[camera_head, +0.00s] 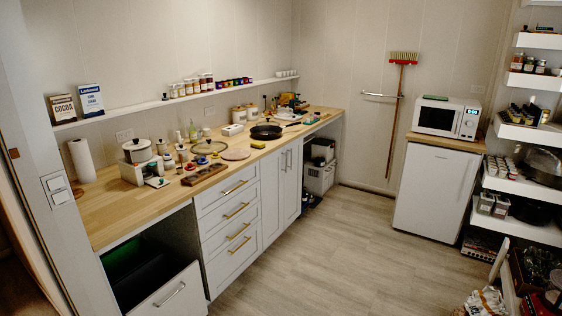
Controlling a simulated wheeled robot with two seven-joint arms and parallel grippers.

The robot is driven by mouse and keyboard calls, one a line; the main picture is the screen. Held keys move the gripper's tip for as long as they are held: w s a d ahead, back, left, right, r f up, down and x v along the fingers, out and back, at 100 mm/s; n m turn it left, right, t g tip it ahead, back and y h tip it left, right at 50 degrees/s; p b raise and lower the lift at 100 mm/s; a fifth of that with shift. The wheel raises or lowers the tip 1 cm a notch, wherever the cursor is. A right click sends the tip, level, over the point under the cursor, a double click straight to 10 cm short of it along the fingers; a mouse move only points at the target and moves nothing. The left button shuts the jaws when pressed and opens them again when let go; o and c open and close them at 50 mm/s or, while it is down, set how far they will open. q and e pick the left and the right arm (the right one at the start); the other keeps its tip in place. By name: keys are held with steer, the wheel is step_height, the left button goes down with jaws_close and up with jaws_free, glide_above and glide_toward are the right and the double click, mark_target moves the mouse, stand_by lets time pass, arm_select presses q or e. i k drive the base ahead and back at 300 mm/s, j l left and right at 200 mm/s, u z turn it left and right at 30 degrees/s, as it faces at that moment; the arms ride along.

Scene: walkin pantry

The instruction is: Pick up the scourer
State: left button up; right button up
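I cannot clearly pick out the scourer in the head view. Many small items crowd the wooden counter (122,208) along the left wall, and they are too small to name surely. A small pale item with a greenish part (157,182) lies near the counter's front edge, but I cannot tell what it is. Neither of my grippers is in view.
A paper towel roll (82,160), a white pot (137,151) and a black frying pan (266,131) stand on the counter. A microwave (445,117) sits on a white fridge (437,190). The middle floor (345,240) is clear.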

mark_target(258, 145)
steer(key=i+l+z, duration=0.1)
steer(key=i+z, duration=0.35)
steer(key=i, duration=1.35)
